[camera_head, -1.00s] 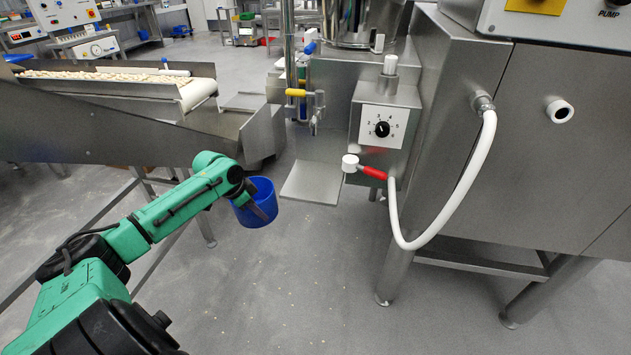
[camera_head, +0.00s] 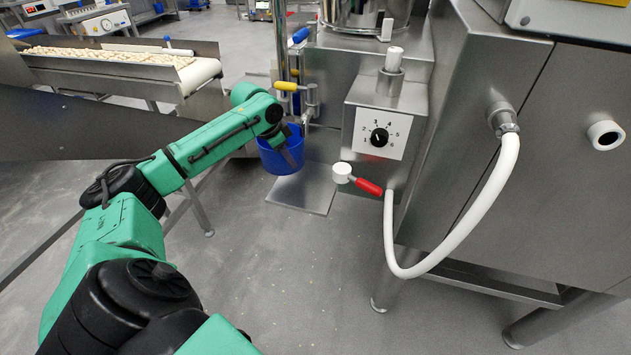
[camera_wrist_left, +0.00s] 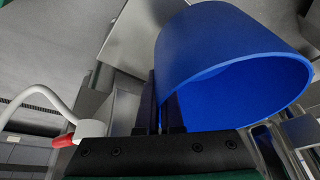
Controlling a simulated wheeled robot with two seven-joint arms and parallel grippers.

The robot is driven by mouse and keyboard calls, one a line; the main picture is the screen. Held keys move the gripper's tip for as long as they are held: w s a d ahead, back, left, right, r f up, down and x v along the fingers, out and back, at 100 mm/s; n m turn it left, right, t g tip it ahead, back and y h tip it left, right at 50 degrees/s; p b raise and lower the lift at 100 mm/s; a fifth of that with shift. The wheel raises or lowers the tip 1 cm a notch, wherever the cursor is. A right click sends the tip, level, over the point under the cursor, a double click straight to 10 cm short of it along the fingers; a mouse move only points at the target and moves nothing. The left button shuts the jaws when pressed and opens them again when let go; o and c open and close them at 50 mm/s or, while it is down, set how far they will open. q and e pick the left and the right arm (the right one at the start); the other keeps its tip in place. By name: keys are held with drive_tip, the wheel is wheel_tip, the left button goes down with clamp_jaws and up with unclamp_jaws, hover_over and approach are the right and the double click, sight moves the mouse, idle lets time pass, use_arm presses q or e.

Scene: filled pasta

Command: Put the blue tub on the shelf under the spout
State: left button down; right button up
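The blue tub (camera_head: 272,157) hangs from my left gripper (camera_head: 290,150), upright or nearly so. In the left wrist view the two dark fingers (camera_wrist_left: 159,105) close on the wall of the tub (camera_wrist_left: 215,50), whose open mouth faces the camera. The shelf (camera_head: 318,192) is a flat bare metal plate low in front of the machine. The tub overlaps its back left part in the head view and appears to be above it. A thin metal spout (camera_head: 309,108) with a yellow-handled valve stands just behind the tub. My right gripper is out of view.
A control box with a dial (camera_head: 380,133) stands right of the spout. A conveyor with pasta (camera_head: 120,62) is at the left. Open floor lies in front.

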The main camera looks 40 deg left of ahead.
use_arm(q)
drive_tip(key=w+d, duration=0.2)
drive_tip(key=d, duration=0.4)
drive_tip(key=f, duration=0.6)
drive_tip(key=shift+d+f, duration=0.15)
drive_tip(key=shift+d, duration=0.1)
drive_tip(key=shift+w+d+f, duration=0.1)
drive_tip(key=shift+d+f, duration=0.15)
drive_tip(key=shift+f, duration=0.1)
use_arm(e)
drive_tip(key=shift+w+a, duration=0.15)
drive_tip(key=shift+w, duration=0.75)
use_arm(q)
drive_tip(key=c, duration=1.1)
unclamp_jaws()
drive_tip(key=shift+r, duration=0.1)
drive_tip(key=p+v, duration=0.1)
drive_tip(key=v, duration=1.1)
drive_tip(key=shift+w, duration=0.1)
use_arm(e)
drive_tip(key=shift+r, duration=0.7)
